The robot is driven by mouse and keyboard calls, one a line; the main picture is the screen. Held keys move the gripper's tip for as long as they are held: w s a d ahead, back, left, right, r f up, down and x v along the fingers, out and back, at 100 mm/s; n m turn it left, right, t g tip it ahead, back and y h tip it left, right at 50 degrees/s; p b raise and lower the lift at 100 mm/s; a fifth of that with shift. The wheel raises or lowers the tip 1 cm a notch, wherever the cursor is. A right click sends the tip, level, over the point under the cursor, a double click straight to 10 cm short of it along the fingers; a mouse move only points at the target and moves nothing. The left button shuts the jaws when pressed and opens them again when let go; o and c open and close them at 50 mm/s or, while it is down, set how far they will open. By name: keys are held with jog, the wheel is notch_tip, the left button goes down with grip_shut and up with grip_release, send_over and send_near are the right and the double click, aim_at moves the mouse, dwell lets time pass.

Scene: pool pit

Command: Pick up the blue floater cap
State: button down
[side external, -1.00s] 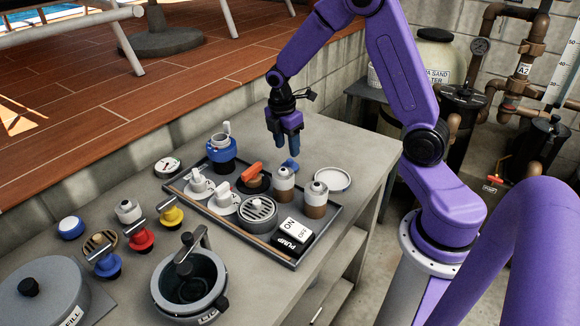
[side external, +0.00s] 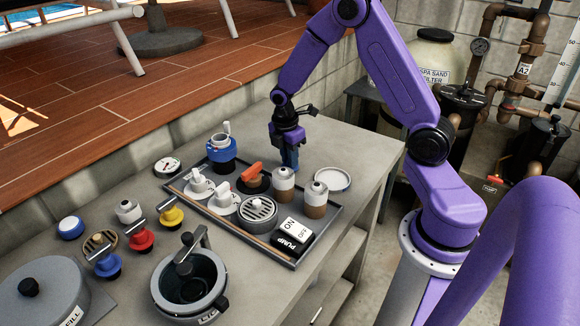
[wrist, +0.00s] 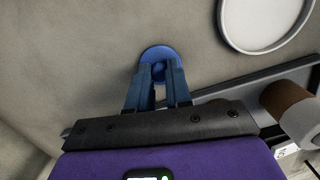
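The blue floater cap (wrist: 158,53) is a round blue disc with a small knob, lying on the grey bench in the wrist view. My gripper (wrist: 159,72) is over it, with its two blue fingers closed in on either side of the knob and little gap showing. In the side view my gripper (side external: 290,167) points down at the bench behind the tray, and its fingers hide most of the cap. The cap looks to be still on the bench surface.
A dark tray (side external: 328,232) with valves, brown-and-white bottles and a pump switch lies just in front of my gripper. A white round lid (side external: 332,180) is to its right. A blue-collared fitting (side external: 222,150) stands to its left.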

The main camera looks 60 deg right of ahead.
jog(key=shift+r, duration=0.15)
jog(key=shift+r, duration=0.5)
notch_tip(320, 180, up, 2)
jog(key=shift+r, duration=0.15)
jog(key=s+a+r, duration=0.3)
jog(key=s+r, duration=0.6)
jog(key=s, duration=0.4)
jog(key=shift+s+a+r, duration=0.2)
jog(key=shift+s+r, duration=0.05)
jog(key=shift+s, duration=0.05)
